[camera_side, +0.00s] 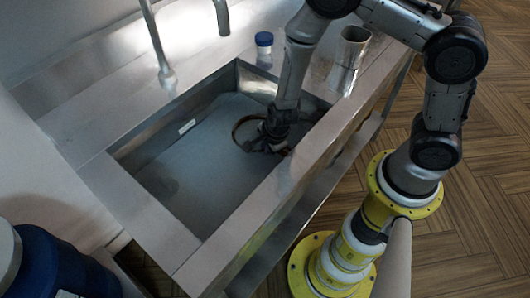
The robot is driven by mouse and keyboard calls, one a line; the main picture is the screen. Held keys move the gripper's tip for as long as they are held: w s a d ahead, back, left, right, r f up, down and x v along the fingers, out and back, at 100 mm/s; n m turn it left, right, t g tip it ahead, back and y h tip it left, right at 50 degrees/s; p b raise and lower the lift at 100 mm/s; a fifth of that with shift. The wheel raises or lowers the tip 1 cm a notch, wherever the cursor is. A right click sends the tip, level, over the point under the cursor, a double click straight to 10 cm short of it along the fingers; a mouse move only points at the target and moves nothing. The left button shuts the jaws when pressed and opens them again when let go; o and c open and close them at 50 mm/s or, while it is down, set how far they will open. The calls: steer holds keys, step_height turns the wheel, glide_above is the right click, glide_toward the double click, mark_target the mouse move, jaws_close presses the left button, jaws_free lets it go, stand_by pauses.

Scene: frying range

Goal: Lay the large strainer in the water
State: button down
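The water (200,165) lies in the rectangular metal sink (128,158) as a grey, hazy surface. A thin, dark brownish ring (237,124), which looks like the rim of the large strainer, shows at the right part of the sink. Its mesh and handle cannot be made out. My gripper (270,144) reaches down into the sink at the ring's right side, close to the right inner wall. The fingers are dark and small here and overlap the ring. I cannot tell whether they grip it or how deep the ring sits.
A faucet (165,72) stands on the counter behind the sink. A blue-capped jar (264,42) and a metal cylinder (349,52) stand at the far end. A blue container (62,265) is at lower left. The sink's near left part is clear.

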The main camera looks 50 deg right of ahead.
steer(key=shift+f, duration=0.75)
steer(key=c, duration=1.3)
jaws_free()
steer(key=shift+f, duration=0.1)
steer(key=shift+c, duration=0.2)
